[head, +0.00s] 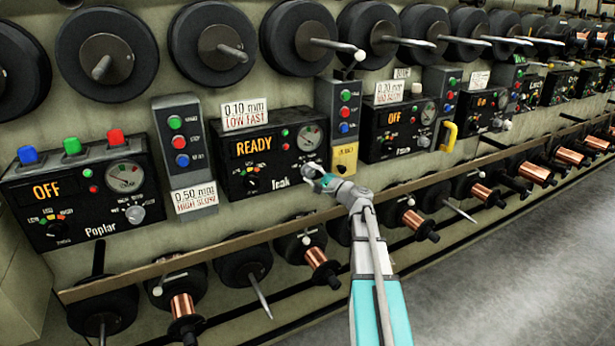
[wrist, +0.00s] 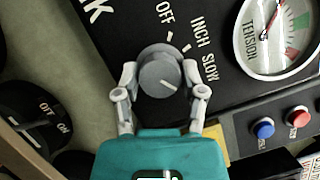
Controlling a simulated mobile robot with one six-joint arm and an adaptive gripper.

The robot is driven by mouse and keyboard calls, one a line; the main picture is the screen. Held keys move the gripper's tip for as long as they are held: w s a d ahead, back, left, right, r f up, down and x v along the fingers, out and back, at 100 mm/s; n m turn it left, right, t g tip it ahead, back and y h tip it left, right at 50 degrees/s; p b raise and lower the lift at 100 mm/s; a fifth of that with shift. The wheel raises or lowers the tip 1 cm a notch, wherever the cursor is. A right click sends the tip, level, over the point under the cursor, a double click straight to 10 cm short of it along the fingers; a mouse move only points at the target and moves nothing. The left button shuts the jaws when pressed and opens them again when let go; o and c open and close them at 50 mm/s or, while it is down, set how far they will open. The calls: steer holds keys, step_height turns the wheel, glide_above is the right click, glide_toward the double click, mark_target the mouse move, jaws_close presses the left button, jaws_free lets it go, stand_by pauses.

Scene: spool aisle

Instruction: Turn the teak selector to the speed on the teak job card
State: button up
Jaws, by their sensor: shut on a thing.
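The Teak panel (head: 232,185) is a black box with an amber READY display, left of centre in the head view. A card (head: 245,113) on its top edge reads 0.10 mm, LOW FAST. The Teak selector (wrist: 158,73) is a round grey knob with a pale pointer line toward the lower right in the wrist view. OFF, INCH and SLOW show around it; any mark further round is hidden by my gripper. My gripper (head: 317,178) is at the panel's lower right. In the wrist view its fingers (wrist: 160,88) are shut on opposite sides of the knob.
The Poplar panel (head: 80,200), showing OFF, stands left, with a 0.50 mm, HIGH SLOW card (head: 195,197) beside it. Button boxes (head: 180,140) flank the panels. Large black spools hang above; a rail and copper spools (head: 322,266) run below. The aisle floor (head: 520,260) is clear.

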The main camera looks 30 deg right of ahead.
steer(key=o, duration=1.1)
steer(key=shift+o, duration=0.2)
